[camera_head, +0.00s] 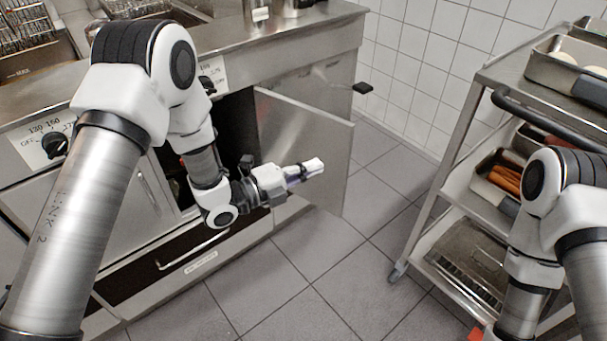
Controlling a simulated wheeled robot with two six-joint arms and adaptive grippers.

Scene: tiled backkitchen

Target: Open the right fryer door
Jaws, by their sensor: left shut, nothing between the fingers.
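The right fryer door (325,140) is a flat steel panel. It stands swung well out from the fryer front, and the dark cabinet opening (236,125) shows to its left. My left gripper (318,166) is shut and empty. It is in front of the door's inner face in the picture, pointing right. I cannot tell whether it touches the panel. My left forearm hides part of the opening. My right arm comes in at the lower right, and its gripper is out of view.
The left fryer door (115,215) is closed. A drawer (190,265) with a bar handle lies below the doors. A steel trolley (455,190) with trays stands at the right, near my right arm. Tiled floor (290,300) between fryer and trolley is clear.

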